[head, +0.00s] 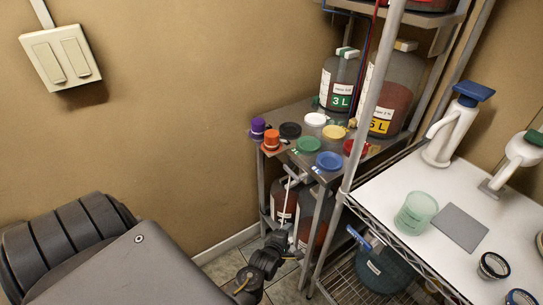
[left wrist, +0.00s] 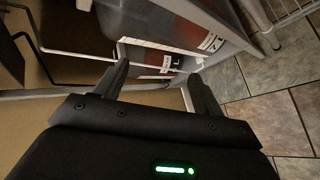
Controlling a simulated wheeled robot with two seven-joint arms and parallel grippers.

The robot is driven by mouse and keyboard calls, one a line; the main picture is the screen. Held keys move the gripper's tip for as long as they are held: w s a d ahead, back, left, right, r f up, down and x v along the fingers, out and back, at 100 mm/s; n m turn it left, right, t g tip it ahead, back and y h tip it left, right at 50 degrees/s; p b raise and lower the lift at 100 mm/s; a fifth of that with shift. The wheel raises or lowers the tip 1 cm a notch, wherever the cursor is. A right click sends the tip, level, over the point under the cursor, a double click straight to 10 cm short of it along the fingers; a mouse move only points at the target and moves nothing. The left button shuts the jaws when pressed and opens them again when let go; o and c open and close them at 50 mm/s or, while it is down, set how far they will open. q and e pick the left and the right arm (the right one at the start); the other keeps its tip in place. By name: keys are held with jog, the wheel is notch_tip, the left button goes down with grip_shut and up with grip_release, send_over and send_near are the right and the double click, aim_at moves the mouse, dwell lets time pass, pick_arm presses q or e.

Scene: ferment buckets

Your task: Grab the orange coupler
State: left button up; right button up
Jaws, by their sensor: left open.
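The orange coupler (head: 271,140) stands at the left front corner of the small metal shelf's top, beside a purple one (head: 258,128). My left gripper (head: 282,238) is low in front of the shelf, well below the orange coupler and apart from it. In the left wrist view its two dark fingers (left wrist: 158,73) are spread with nothing held between them, facing the lower shelf and its bottles. The orange coupler does not show in the left wrist view. My right gripper is in neither view.
Coloured round lids, including a green lid (head: 308,145) and a blue lid (head: 329,161), lie close to the coupler. Large jugs (head: 340,80) stand behind them. A rack post (head: 374,90) and a white-topped wire rack (head: 400,230) are on the right. Wall is left; tiled floor (left wrist: 265,120) is below.

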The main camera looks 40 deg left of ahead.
pick_arm(q)
jog(key=w+a+r+n+t+y, duration=0.1)
jog(key=w+a+r+n, duration=0.2)
jog(key=r, duration=0.5)
jog(key=w+a+r+n+t+y, duration=0.1)
jog(key=a+r+n+t+y, duration=0.1)
jog(key=r+n, duration=0.55)
jog(key=n+t+y+p, duration=0.1)
jog(key=n+y+p, duration=0.15)
jog(key=n, duration=0.65)
send_near(270, 139)
jog(key=w, duration=0.2)
jog(key=shift+y, duration=0.35)
jog(key=shift+a+f+x, duration=0.15)
jog(key=shift+x, duration=1.2)
jog(key=shift+a+f+x, duration=0.15)
jog(key=shift+x, duration=1.2)
jog(key=shift+w+a+r+p, duration=0.15)
jog(key=shift+w+p, duration=0.1)
jog(key=shift+p, duration=0.2)
jog(key=p+x, duration=0.1)
jog(key=x, duration=0.3)
jog(key=shift+w+a, duration=0.15)
jog(key=shift+w, duration=0.1)
jog(key=c, duration=1.1)
notch_tip(270, 139, up, 10)
jog(key=shift+b, duration=0.85)
jog(key=shift+c, duration=0.2)
